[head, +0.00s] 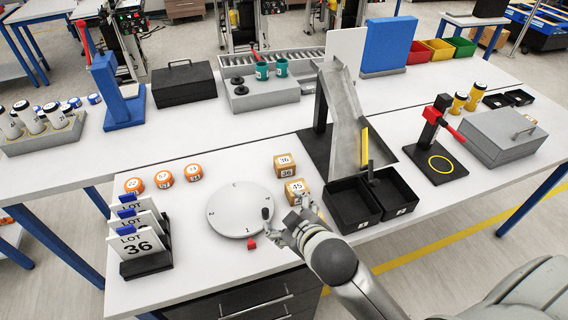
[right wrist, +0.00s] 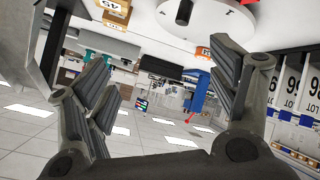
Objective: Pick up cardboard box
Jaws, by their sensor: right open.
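Small cardboard boxes stand on the white table near its middle: one labelled 36 (head: 284,165), and one labelled 45 (head: 296,190) just in front of it. Part of another box (head: 317,211) shows behind my right gripper. My right gripper (head: 284,217) is open and empty, at the right edge of the round numbered disc and just in front of the box 45. In the right wrist view its spread fingers (right wrist: 160,88) have nothing between them. The box 45 (right wrist: 113,10) shows upside down at the top there. My left gripper is not in view.
Two black bins (head: 352,204) and a metal chute (head: 345,120) stand close on the right. Orange discs (head: 163,179) and LOT cards (head: 137,242) are at left.

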